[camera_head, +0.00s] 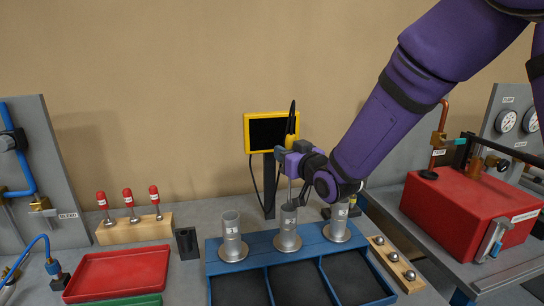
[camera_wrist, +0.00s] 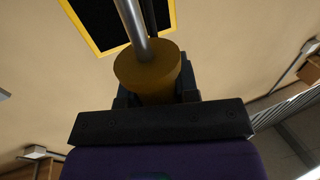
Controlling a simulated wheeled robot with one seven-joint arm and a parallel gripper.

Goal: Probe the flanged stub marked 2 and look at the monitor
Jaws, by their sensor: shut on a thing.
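My gripper (camera_head: 287,156) is shut on a probe with a yellow handle (camera_head: 291,124) and a black cable on top. In the wrist view its yellow collar (camera_wrist: 147,70) and silver shaft (camera_wrist: 132,22) show close up. The shaft points down over the flanged stub marked 2 (camera_head: 288,232), a grey upright tube in the middle of a blue rack. I cannot tell whether the tip is inside the stub's mouth. The yellow-framed monitor (camera_head: 262,133) stands behind my gripper, its screen dark; part of it shows in the wrist view (camera_wrist: 98,22).
Stubs marked 1 (camera_head: 232,238) and 3 (camera_head: 338,224) flank it on the blue rack (camera_head: 262,243). Left are a wooden block (camera_head: 135,233) with red-capped pieces and a red tray (camera_head: 117,274). Right are a wooden strip (camera_head: 395,266) with steel balls and a red box (camera_head: 460,215).

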